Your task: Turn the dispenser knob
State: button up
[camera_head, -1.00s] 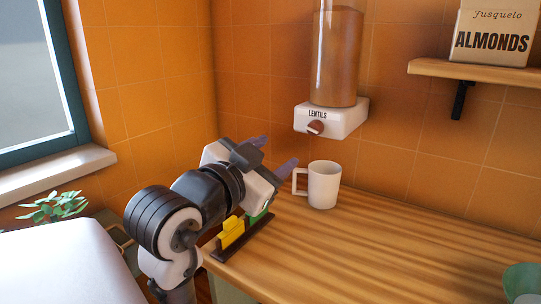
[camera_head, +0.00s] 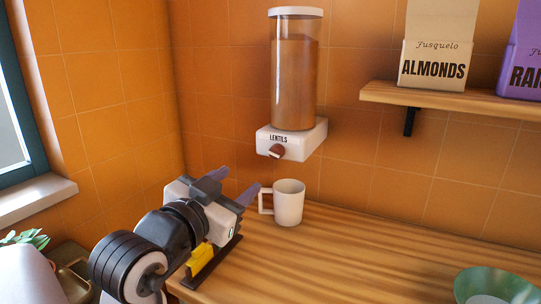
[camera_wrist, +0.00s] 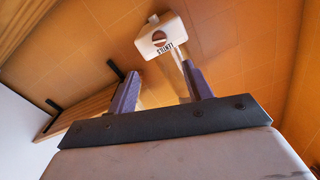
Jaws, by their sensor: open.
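The lentil dispenser (camera_head: 296,85) hangs on the orange tiled wall, a clear cylinder of brown lentils above a white base. Its round red-brown knob (camera_head: 276,151) is on the front of the base under the label "LENTILS". The knob also shows in the wrist view (camera_wrist: 159,40), beyond the fingers. My gripper (camera_head: 234,184) is open and empty, below and left of the knob and apart from it. A white mug (camera_head: 288,203) stands upright on the counter below the dispenser, just right of my gripper; I cannot tell whether a finger touches it.
The wooden counter (camera_head: 340,250) is clear to the right of the mug as far as a green bowl (camera_head: 495,284). A wall shelf (camera_head: 450,100) at right holds an almonds bag (camera_head: 437,62) and a purple bag (camera_head: 522,60). A yellow object (camera_head: 200,262) lies by my arm.

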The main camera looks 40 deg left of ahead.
aim_at(273, 155)
jog(key=p+x, duration=0.3)
jog(key=x, duration=1)
jog(key=shift+w, duration=0.45)
jog(key=shift+c, duration=0.3)
jog(key=c, duration=0.9)
jog(key=shift+f+m+b, duration=0.35)
jog(key=shift+m+b, duration=0.25)
jog(key=shift+b, duration=0.55)
jog(key=shift+m+b, duration=1)
jog(key=shift+b, duration=0.05)
jog(key=shift+r+m+b, duration=0.3)
jog(key=shift+m+b, duration=0.1)
jog(key=shift+m, duration=0.4)
